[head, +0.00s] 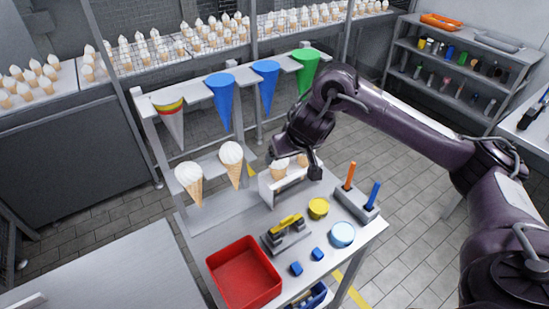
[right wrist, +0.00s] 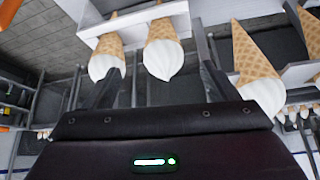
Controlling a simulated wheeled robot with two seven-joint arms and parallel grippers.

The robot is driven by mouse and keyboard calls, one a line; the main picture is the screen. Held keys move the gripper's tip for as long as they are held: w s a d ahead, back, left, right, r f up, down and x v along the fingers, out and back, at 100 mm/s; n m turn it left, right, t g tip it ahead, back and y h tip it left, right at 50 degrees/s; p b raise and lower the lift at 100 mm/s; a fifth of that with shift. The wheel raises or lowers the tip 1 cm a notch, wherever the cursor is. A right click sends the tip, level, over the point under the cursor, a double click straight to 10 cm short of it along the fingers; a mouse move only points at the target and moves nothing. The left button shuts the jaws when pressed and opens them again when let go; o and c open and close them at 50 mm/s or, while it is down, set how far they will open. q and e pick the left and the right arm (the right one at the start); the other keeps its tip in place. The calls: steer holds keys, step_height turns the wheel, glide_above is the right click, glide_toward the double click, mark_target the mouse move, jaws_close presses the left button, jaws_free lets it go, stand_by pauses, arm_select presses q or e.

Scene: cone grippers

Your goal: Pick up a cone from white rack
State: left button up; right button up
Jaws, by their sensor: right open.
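The white rack (head: 289,184) stands on the metal table and holds two ice-cream cones with white tops, a left one (head: 280,170) and a right one (head: 302,160). My right gripper (head: 294,163) is right at these cones, its fingers spread and partly covering them. In the right wrist view, one cone (right wrist: 163,52) lies between the two open fingers, apart from the right finger. A second cone (right wrist: 106,50) overlaps the left finger; I cannot tell whether they touch. The rack (right wrist: 137,18) shows behind the cones. My left gripper is out of view.
Two larger cones, one left (head: 189,182) and one beside it (head: 232,162), stand on a shelf left of the rack. Coloured funnel-like cones (head: 222,95) hang above. In front are a red bin (head: 243,275), a yellow tub (head: 318,208) and a holder with upright handles (head: 357,205).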

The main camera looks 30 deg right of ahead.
mark_target(279, 162)
steer(key=w+f, duration=0.3)
steer(key=shift+w+f, duration=0.1)
steer(key=shift+w, duration=0.3)
steer(key=shift+f, duration=0.25)
steer(key=shift+s+f+p, duration=0.2)
steer(key=shift+f+p, duration=0.1)
steer(key=shift+p, duration=0.05)
steer(key=x, duration=0.3)
steer(key=shift+a+f, duration=0.1)
steer(key=shift+f, duration=0.05)
steer(key=shift+w+f, duration=0.2)
steer(key=shift+f, duration=0.05)
steer(key=shift+s+r, duration=0.1)
steer(key=shift+c, duration=1)
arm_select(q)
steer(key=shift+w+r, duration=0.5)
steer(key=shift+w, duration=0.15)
arm_select(e)
steer(key=c, duration=0.6)
